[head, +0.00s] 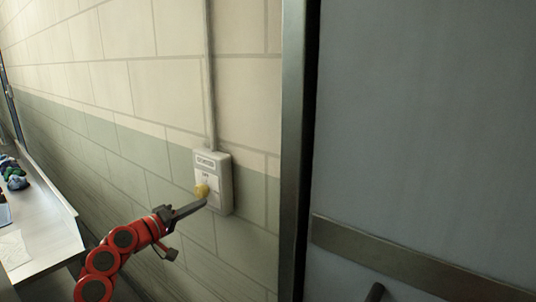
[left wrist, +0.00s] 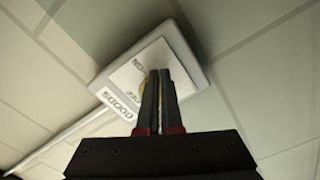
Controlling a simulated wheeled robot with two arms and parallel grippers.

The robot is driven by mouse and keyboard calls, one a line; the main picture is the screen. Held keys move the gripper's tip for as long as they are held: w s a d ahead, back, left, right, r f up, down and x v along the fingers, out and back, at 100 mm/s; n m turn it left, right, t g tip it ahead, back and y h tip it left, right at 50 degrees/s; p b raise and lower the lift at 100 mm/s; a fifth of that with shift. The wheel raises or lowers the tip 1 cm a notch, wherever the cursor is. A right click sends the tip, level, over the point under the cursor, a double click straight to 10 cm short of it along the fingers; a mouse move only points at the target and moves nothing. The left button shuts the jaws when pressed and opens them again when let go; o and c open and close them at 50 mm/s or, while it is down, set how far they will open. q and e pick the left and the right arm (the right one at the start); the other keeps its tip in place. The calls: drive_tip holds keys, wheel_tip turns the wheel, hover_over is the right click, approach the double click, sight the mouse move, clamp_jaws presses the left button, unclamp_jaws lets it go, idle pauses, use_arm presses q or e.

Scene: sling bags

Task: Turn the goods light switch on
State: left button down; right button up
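The goods light switch (head: 225,197) is a pale wall box with a label plate at its top and a yellowish toggle (head: 202,190) on its face. In the left wrist view the box (left wrist: 187,38) carries the word GOODS and appears tilted. My left gripper (head: 204,203) reaches up from the lower left, with its tips at the toggle. In the left wrist view the two dark fingers (left wrist: 160,73) are together in front of the switch plate and hide most of the toggle. I cannot tell whether the tips touch it. My right gripper is not in view.
A conduit (head: 210,80) runs up the block wall from the box. A grey door (head: 420,130) with a metal frame (head: 294,150) and a bar stands to the right. A pale table (head: 45,220) with small items is at the left.

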use_arm(q)
drive_tip(key=shift+a, duration=0.1)
drive_tip(key=shift+s+f, duration=0.1)
drive_tip(key=shift+f, duration=0.3)
drive_tip(key=v, duration=0.5)
drive_tip(key=shift+s+a, duration=0.1)
drive_tip(key=shift+s, duration=0.3)
